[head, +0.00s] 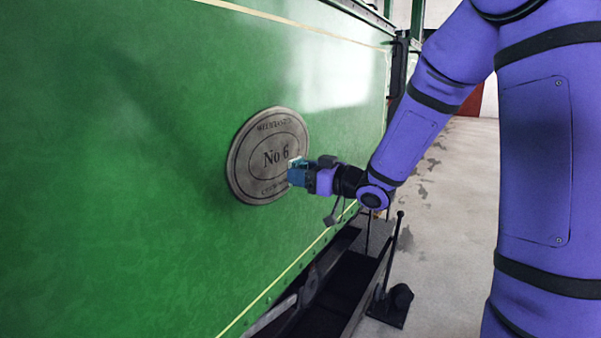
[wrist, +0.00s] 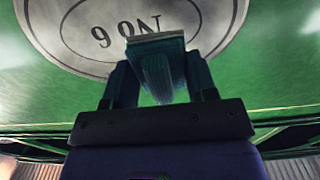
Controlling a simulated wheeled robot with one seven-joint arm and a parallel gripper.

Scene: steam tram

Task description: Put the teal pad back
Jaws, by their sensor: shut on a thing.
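The teal pad (wrist: 158,68) is held between the two fingers of my gripper (wrist: 160,85), which is shut on it. The pad's pale far edge faces the round grey plate (wrist: 210,25) marked "No 6" on the green tram side. I cannot tell whether the pad touches the plate. No holder for the pad shows in either view.
The green side panel (head: 150,120) fills the left, with a cream line along its lower edge. Below it is a dark running board or frame (head: 335,290). A dark lever on a stand (head: 395,265) rises to the right. Open grey floor (head: 455,200) lies beyond.

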